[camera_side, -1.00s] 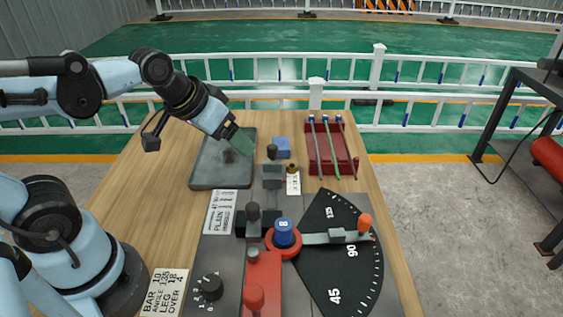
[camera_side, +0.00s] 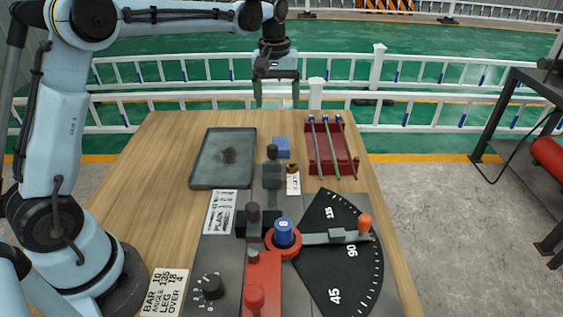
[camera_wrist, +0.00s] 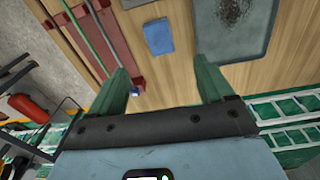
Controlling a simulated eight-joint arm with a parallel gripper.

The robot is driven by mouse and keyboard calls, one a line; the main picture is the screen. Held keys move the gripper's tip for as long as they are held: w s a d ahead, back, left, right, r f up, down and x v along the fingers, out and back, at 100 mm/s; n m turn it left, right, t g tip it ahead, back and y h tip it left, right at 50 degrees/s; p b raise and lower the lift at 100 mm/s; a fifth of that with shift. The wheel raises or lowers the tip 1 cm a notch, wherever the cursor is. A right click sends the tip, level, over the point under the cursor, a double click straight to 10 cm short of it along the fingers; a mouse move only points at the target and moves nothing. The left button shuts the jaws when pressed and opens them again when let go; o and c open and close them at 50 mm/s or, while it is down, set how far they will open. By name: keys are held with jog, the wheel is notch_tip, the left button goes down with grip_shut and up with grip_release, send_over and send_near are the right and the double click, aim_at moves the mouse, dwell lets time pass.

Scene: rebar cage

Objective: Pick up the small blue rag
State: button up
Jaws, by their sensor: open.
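The small blue rag (camera_side: 281,147) lies flat on the wooden table, between the grey tray and the red rack in the side view. It also shows whole in the wrist view (camera_wrist: 158,36), ahead of the gap between my fingers. My gripper (camera_side: 276,106) hangs pointing down above the table's far edge, higher than the rag and apart from it. In the wrist view its two green fingers (camera_wrist: 163,88) are spread wide with nothing between them.
The grey tray (camera_side: 205,178) with a dark smudge lies left of the rag. A bending machine with a dark angle plate (camera_side: 335,272) fills the near side. Bare wood (camera_side: 150,170) lies left of the tray.

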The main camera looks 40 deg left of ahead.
jog(key=w+f, duration=0.1)
jog(key=f, duration=0.1)
jog(key=n, duration=0.1)
send_over(281, 142)
jog(key=shift+g, duration=0.4)
notch_tip(281, 142, down, 7)
jog(key=shift+s+a+r, duration=0.1)
jog(key=shift+s+a, duration=0.05)
jog(key=shift+d+f, duration=0.2)
jog(key=shift+f, duration=2.45)
jog(key=shift+c, duration=0.5)
jog(key=c, duration=1)
